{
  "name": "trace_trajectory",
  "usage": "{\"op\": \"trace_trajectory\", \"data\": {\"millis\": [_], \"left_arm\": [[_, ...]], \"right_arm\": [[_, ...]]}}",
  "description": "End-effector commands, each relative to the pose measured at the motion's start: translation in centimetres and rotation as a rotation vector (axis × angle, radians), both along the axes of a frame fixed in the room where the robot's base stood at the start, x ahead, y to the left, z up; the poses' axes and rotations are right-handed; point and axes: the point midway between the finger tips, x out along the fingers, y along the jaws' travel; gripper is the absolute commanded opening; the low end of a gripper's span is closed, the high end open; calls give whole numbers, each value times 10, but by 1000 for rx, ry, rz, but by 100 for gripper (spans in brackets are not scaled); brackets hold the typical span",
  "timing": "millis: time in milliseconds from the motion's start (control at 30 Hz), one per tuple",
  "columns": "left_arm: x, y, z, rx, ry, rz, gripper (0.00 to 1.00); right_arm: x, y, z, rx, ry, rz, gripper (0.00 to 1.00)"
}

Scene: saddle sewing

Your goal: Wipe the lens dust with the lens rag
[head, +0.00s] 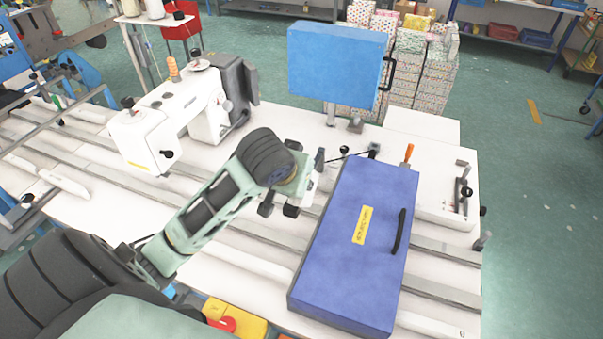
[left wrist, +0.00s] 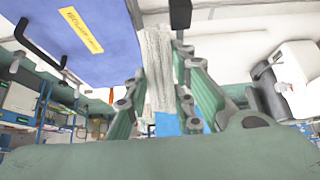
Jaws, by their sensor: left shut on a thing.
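My left gripper (head: 294,190) is over the white table, just left of the large blue case. In the left wrist view its green fingers are shut on a pale grey-white cloth-like strip (left wrist: 158,70), which looks like the lens rag. The strip hangs between the fingers. In the head view, the gripper and arm hide most of the strip. I cannot make out the lens or its dust in either view. My right gripper is not in view.
The blue case (head: 338,262) with a yellow label and black handle lies on the table (head: 130,207), close right of the gripper. A white sewing machine (head: 165,125) stands to the left. A blue panel (head: 336,65) stands behind. Metal rails run along the table.

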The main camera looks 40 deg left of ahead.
Motion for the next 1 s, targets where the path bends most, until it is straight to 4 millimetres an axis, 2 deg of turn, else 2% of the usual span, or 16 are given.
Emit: {"op": "trace_trajectory", "data": {"millis": [100,233,367,600,1000], "left_arm": [[-1,0,-16,0,5,1,0],[-1,0,-32,-1,5,-1,0],[-1,0,-48,-1,4,1,0],[-1,0,-79,-1,3,0,0],[0,0,-116,0,1,0,0]], "right_arm": [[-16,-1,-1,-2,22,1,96],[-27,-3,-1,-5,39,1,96],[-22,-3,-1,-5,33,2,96],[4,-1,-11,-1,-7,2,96],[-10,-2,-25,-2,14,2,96]]}}
